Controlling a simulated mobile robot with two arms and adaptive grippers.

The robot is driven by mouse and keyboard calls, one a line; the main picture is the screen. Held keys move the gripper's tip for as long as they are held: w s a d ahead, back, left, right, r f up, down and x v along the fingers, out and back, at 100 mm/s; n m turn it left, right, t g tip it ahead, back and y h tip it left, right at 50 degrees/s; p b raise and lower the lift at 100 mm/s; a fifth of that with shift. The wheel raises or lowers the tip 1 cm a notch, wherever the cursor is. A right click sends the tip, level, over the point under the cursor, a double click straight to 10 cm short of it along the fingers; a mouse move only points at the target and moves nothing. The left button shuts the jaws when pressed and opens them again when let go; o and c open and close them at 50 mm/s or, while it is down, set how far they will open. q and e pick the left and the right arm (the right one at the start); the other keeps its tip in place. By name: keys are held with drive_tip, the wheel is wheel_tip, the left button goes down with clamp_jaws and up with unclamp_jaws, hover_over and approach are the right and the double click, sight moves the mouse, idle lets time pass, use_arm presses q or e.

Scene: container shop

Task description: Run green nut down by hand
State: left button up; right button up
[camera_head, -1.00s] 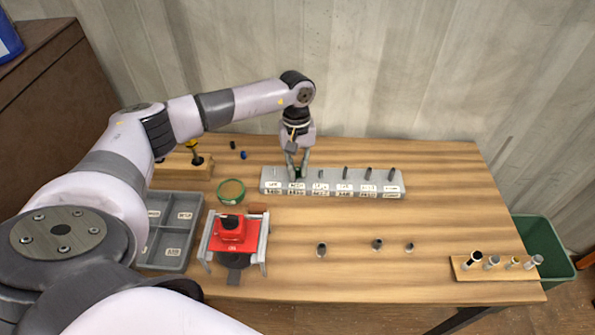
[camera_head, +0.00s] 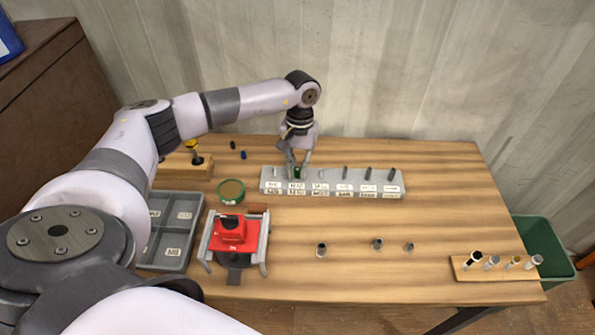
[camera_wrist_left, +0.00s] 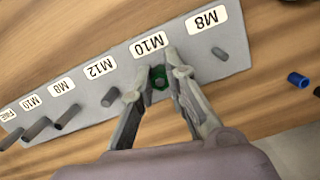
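The green nut (camera_head: 298,173) sits at the M10 position on the grey labelled stud rail (camera_head: 328,181), second from the left in the head view. In the left wrist view the nut (camera_wrist_left: 158,77) shows around its stud, near the rail's face. My left gripper (camera_head: 298,168) points down over it. In the left wrist view its fingers (camera_wrist_left: 156,84) stand apart on either side of the nut, with a gap on the left side; contact on the right side is hard to tell. How far the nut sits down the stud is too small to tell. My right gripper is out of view.
Other studs stand along the rail. A green-rimmed round dish (camera_head: 231,191), a red block in a fixture (camera_head: 232,233) and a grey compartment tray (camera_head: 180,228) are at left. Several small parts stand on the right half. A green bin (camera_head: 543,248) is beyond the table.

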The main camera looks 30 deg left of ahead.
use_arm(q)
drive_tip(key=o, duration=0.5)
drive_tip(key=shift+r, duration=0.1)
drive_tip(key=shift+r+p, duration=1.15)
drive_tip(key=shift+r, duration=1.8)
drive_tip(key=shift+f, duration=0.1)
